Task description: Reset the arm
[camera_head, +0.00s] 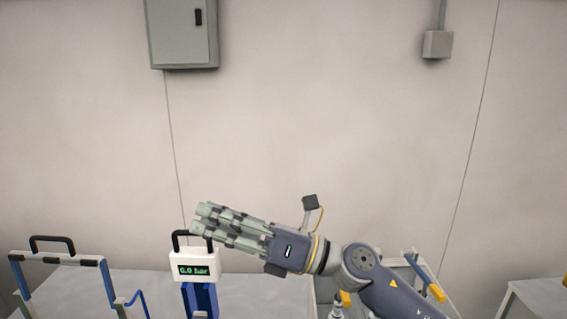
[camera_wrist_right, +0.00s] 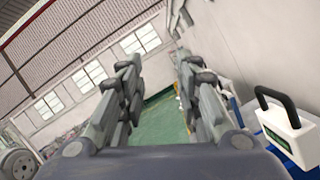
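My right arm comes in from the lower right in the head view. Its gripper (camera_head: 203,218) is raised in front of the wall and points left, just above and overlapping the white gauge unit. In the right wrist view the gripper (camera_wrist_right: 160,84) shows its two fingers apart, with a clear gap and nothing between them. The green floor shows through the gap. My left gripper is in neither view.
The white gauge unit (camera_head: 195,266) reads 0.0 bar and has a black handle on a blue stand (camera_head: 200,299). A frame with a black handle (camera_head: 52,240) stands at the left. A grey table (camera_head: 250,290) lies below. A cabinet (camera_head: 183,33) hangs on the wall.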

